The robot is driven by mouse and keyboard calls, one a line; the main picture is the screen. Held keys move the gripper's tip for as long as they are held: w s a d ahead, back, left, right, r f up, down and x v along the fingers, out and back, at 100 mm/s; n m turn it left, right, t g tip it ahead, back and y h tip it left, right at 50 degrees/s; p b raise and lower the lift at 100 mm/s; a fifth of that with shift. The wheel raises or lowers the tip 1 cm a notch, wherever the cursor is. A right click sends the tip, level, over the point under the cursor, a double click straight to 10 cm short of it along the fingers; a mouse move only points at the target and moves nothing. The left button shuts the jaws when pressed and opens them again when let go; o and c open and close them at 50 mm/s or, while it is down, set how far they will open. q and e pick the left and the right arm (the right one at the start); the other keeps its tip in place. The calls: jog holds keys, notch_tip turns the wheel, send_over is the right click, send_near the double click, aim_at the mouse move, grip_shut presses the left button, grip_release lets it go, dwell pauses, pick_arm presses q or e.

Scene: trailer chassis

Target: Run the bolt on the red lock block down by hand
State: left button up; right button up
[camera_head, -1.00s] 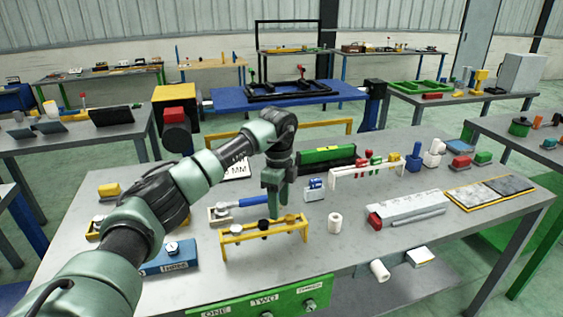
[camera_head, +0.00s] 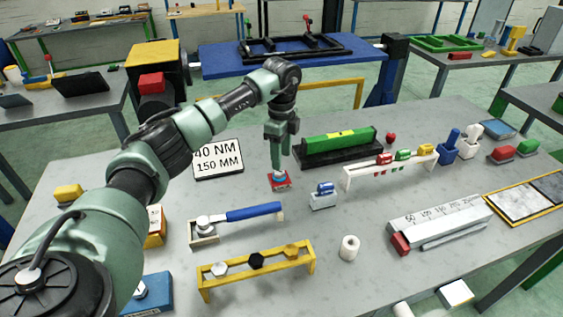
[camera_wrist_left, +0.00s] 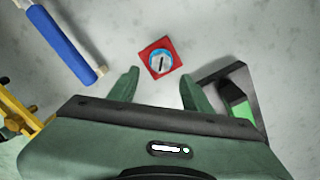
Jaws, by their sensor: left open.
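The red lock block (camera_head: 279,184) lies on the grey table, right under my left gripper (camera_head: 280,166). In the left wrist view the red block (camera_wrist_left: 147,48) is a small square with a round blue-and-white top (camera_wrist_left: 160,61) crossed by a dark mark. I cannot tell how far the bolt stands out. My left gripper (camera_wrist_left: 160,78) is open and empty, its two fingertips apart on the near side of the block in that view. In the head view the fingers hide part of the block's top. My right gripper is not in view.
A blue-handled wrench (camera_head: 252,212) lies left of the block. A small blue-topped holder (camera_head: 323,199) stands close right. A green level (camera_head: 338,145) in a black tray stands behind. A yellow rack (camera_head: 256,265) with bolts is in front. A sign (camera_head: 217,160) stands left.

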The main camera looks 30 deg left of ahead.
aim_at(281, 172)
pick_arm(q)
notch_tip(281, 172, down, 5)
jog(key=shift+r+p, duration=0.1)
jog(key=shift+p, duration=0.35)
jog(key=shift+f, duration=0.25)
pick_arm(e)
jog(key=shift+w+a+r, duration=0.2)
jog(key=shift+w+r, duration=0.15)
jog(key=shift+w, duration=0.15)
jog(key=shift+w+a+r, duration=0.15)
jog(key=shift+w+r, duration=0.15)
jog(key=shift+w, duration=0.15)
pick_arm(q)
jog(key=c, duration=1)
grip_shut()
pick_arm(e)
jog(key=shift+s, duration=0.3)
